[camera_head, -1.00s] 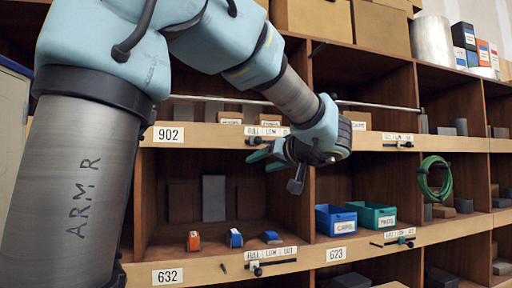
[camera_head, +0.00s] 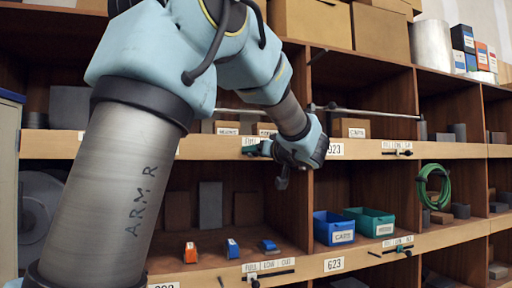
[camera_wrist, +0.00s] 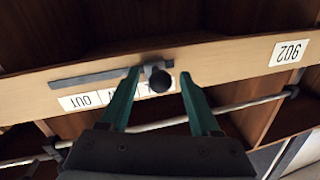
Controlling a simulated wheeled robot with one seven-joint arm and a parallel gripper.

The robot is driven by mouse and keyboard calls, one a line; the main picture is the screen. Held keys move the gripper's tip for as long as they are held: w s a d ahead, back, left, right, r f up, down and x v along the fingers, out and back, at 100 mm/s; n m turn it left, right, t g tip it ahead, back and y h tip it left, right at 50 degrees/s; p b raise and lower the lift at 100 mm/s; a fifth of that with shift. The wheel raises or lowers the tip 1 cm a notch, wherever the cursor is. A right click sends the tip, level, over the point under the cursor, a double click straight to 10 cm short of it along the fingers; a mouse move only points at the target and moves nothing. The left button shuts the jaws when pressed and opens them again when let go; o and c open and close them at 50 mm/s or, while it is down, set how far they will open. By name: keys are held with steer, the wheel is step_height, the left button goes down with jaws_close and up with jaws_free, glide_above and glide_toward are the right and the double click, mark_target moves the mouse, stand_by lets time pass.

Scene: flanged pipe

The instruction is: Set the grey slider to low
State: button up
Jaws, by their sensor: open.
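In the wrist view, a slider with a grey block and round dark knob (camera_wrist: 161,82) sits on a dark track (camera_wrist: 95,78) along a wooden shelf edge. The picture is turned over there, with the label 902 at the right. The knob is at the track's right end, opposite the OUT label (camera_wrist: 80,99). My gripper (camera_wrist: 160,73) is open, with one teal finger on each side of the knob; contact cannot be told. In the head view, my gripper (camera_head: 256,149) is at the upper left shelf edge and hides most of this slider.
Other sliders are on the lower left edge (camera_head: 270,274), the upper right edge (camera_head: 400,153) and, with a green part, the lower right edge (camera_head: 398,249). A metal rod (camera_head: 370,112) runs above the upper edge. Blue (camera_head: 334,228) and green (camera_head: 371,222) bins stand below.

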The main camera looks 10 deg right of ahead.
steer(key=shift+w+a, duration=0.1)
steer(key=shift+w, duration=0.1)
jaws_close()
stand_by(0.5)
stand_by(0.9)
